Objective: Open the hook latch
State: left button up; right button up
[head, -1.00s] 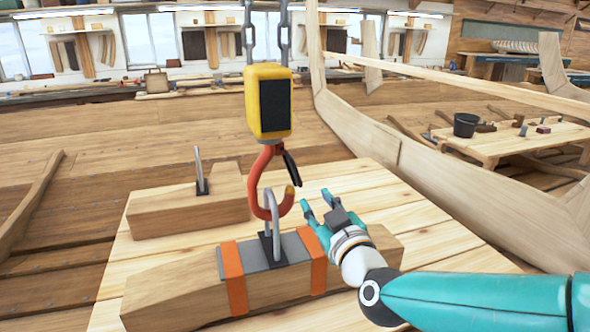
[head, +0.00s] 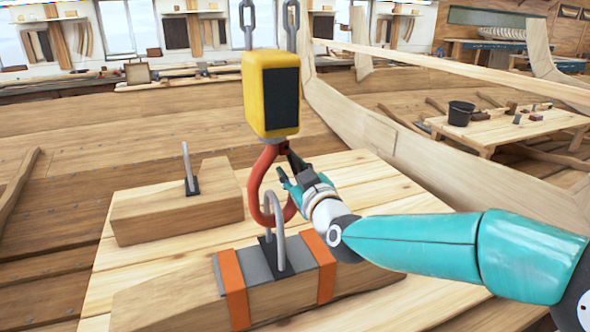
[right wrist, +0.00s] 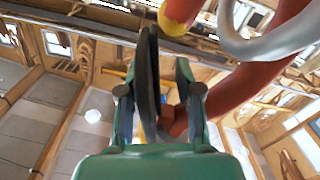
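A red-orange hook (head: 255,190) hangs under a yellow hoist block (head: 271,95). Its black latch (head: 297,160) is partly hidden behind my right gripper (head: 291,174). The grey lifting eye (head: 279,228) on the strapped timber passes through the hook's bowl. In the right wrist view, the dark latch (right wrist: 150,75) stands between the fingers of my right gripper (right wrist: 158,85), close to the left finger. A gap shows on the right, so the gripper looks open around it. My left gripper is out of view.
The timber (head: 285,299) with orange straps lies on a pale plank platform (head: 395,210). A second timber (head: 170,216) with a metal eye lies behind it. Chains (head: 291,25) rise from the block. A curved hull plank (head: 370,125) runs behind my right arm.

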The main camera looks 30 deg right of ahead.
jog(key=shift+s+d, duration=0.25)
jog(key=shift+d, duration=0.15)
jog(key=shift+s+d, duration=0.1)
grip_shut()
jog(key=shift+r, duration=0.1)
